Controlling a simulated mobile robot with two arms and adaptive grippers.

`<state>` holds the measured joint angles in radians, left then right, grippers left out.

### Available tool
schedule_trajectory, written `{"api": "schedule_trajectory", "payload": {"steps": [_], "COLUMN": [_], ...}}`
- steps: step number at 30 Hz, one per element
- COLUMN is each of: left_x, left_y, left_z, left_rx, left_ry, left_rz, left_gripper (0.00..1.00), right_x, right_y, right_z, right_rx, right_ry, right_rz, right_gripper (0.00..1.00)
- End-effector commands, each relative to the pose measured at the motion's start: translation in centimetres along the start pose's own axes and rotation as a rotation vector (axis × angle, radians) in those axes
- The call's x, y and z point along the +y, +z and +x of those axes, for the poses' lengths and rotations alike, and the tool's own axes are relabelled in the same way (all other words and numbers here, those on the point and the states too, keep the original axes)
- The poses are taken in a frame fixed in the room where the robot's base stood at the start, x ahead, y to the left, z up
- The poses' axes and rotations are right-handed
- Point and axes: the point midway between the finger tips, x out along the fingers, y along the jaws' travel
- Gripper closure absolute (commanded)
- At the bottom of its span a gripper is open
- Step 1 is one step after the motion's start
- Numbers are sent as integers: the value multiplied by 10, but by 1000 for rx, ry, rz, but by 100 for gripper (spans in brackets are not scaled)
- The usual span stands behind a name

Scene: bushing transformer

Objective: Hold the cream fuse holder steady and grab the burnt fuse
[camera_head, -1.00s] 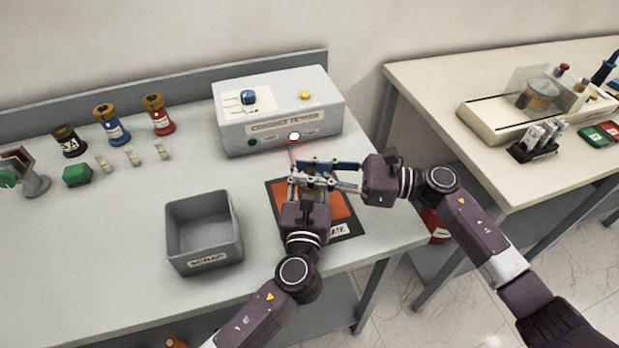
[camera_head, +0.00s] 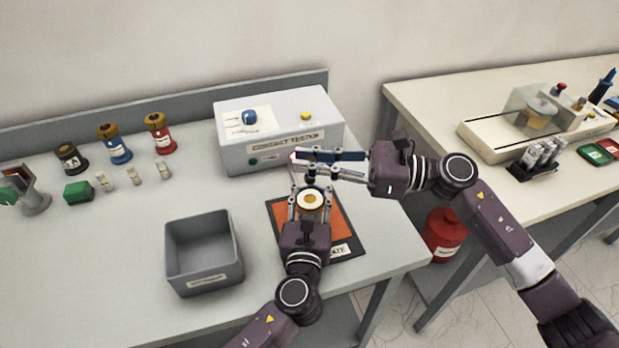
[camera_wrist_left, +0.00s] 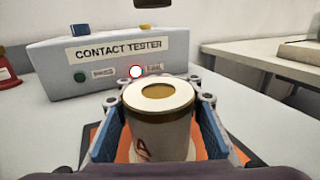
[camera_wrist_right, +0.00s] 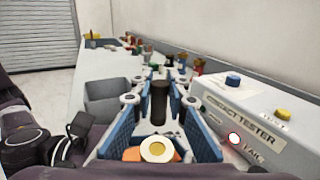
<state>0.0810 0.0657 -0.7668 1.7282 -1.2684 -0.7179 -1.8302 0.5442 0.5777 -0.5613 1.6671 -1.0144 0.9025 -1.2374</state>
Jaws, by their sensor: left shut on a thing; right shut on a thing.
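The cream fuse holder (camera_head: 311,202) stands upright on the orange mat, its round top and golden centre uncovered. My left gripper (camera_head: 309,206) is shut around its sides. In the left wrist view the holder (camera_wrist_left: 160,120) sits between the blue pads, with part of a letter showing. My right gripper (camera_head: 311,165) is shut on the dark burnt fuse (camera_wrist_right: 159,103), which stands upright between its pads. The fuse is apart from the holder, above and slightly beyond it. The head view shows only a small part of the fuse below the fingers.
The contact tester (camera_head: 290,155) stands close behind my right gripper; its lamp by the FAIL label is lit (camera_wrist_right: 234,139). A grey open bin (camera_head: 204,285) is left of the mat (camera_head: 340,222). Several coloured holders and small cream fuses stand farther left.

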Motion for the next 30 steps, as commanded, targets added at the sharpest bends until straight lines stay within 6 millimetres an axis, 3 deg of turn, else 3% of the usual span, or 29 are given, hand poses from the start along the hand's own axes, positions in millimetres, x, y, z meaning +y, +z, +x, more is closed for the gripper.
{"api": "schedule_trajectory", "payload": {"steps": [4, 12, 13, 21, 30], "left_x": [0, 0, 0, 0, 0], "left_y": [0, 0, 0, 0, 0], "left_z": [0, 0, 0, 0, -1], "left_rx": [0, 0, 0, 0, 0], "left_ry": [0, 0, 0, 0, 0], "left_rz": [0, 0, 0, 0, 0], "left_gripper": [100, 100, 76, 46, 45], "right_x": [0, 0, 0, 0, 0], "right_y": [13, 15, 15, 15, 15], "right_z": [0, 0, 0, 0, 0], "right_rx": [0, 0, 0, 0, 0], "right_ry": [1, 0, 0, 0, 0], "right_rz": [-2, 1, 1, 1, 1], "right_gripper": [100, 100, 100, 100, 100]}}
